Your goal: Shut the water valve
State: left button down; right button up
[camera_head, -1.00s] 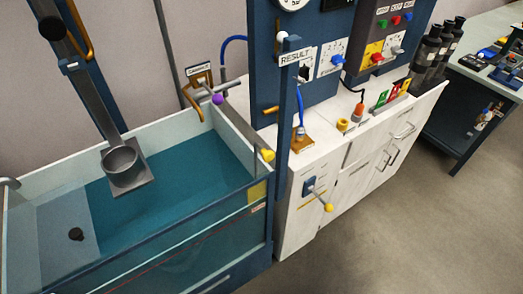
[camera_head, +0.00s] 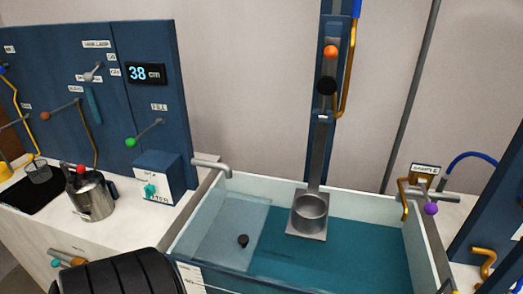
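A blue-and-white box (camera_head: 158,178) with a partly readable label ending in "TER" stands on the white counter, left of the tank. A small teal handle (camera_head: 150,190) is on its front face; I cannot tell whether it is open or shut. A grey spout (camera_head: 212,165) reaches from beside the box over the tank's left corner. No water stream shows below it. The tank (camera_head: 190,222) holds teal water. No gripper fingers show in the head view. A black ribbed part at the bottom left looks like part of my own arm.
A steel jug (camera_head: 91,196) with a red knob stands left of the box. Behind it is a blue panel (camera_head: 55,70) with levers, a green knob (camera_head: 131,142) and a display (camera_head: 146,74) reading 38 cm. A purple-knobbed valve (camera_head: 431,208) is at the tank's right.

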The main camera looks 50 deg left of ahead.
aim_at(149, 191)
jog(key=u, duration=2.4)
